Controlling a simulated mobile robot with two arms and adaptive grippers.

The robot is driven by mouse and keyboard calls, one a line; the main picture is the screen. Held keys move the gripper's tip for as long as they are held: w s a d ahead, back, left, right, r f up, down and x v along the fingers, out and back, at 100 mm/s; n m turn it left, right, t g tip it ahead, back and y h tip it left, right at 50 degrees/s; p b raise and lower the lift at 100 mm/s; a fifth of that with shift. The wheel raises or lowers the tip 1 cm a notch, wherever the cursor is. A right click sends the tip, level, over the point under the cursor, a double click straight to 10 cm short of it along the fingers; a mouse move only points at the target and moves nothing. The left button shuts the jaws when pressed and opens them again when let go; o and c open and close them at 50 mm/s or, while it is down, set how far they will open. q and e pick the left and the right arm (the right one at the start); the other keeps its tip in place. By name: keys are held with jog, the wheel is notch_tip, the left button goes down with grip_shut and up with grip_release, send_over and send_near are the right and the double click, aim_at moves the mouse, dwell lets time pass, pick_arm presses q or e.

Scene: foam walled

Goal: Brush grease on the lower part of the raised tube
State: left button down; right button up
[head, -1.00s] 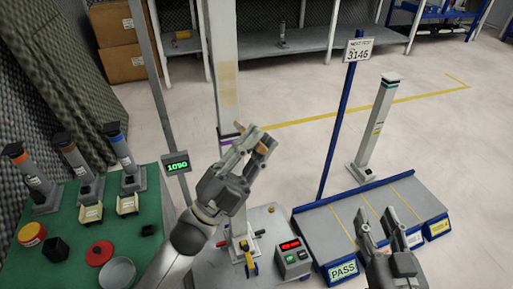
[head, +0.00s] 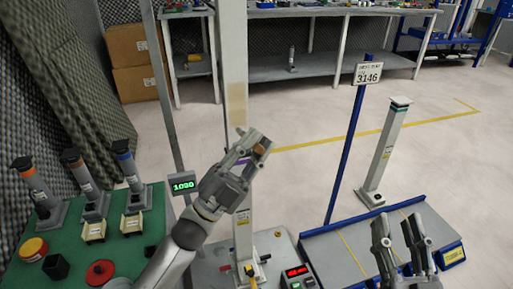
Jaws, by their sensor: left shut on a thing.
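The raised tube (head: 234,50) is a tall white upright column left of centre in the head view. A tan, grease-like patch (head: 237,103) shows on its lower part. My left gripper (head: 258,147) is at the tube's lower end, just below the patch, and is shut on a small brown wooden piece, likely the brush handle. The brush's bristles are hidden, and I cannot tell whether they touch the tube. The lower column (head: 243,225) stands below, partly behind my gripper. My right gripper (head: 402,238) is open and empty at the lower right.
A green table (head: 140,225) at left holds several dark-topped posts, a red-and-yellow tin (head: 33,249), a black cup (head: 56,266) and a red disc (head: 100,272). A display (head: 182,184) reads 1090. A blue signpost (head: 347,150) and a blue-edged platform (head: 330,250) stand at right.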

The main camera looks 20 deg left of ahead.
pick_arm(q)
jog(key=shift+w+a, duration=0.35)
jog(key=shift+w, duration=0.2)
pick_arm(e)
jog(key=shift+s+r, duration=0.1)
jog(key=shift+r, duration=0.15)
pick_arm(q)
jog(key=shift+w, duration=0.1)
pick_arm(e)
jog(key=shift+r+y, duration=0.25)
jog(key=shift+y, duration=0.05)
pick_arm(q)
jog(key=shift+r+p, duration=0.5)
jog(key=shift+r, duration=0.1)
jog(key=shift+r+p, duration=0.4)
jog(key=shift+r, duration=0.05)
jog(key=shift+r+p, duration=0.5)
jog(key=shift+r, duration=0.05)
jog(key=shift+r+p, duration=0.45)
pick_arm(e)
jog(key=s+d+f+g+h, duration=0.1)
jog(key=f+g, duration=0.3)
jog(key=f, duration=0.4)
jog(key=s+d+f+g+h, duration=0.2)
jog(key=f+g, duration=0.3)
jog(key=f, duration=0.3)
jog(key=shift+s+g+h, duration=0.15)
jog(key=shift+g+h, duration=0.15)
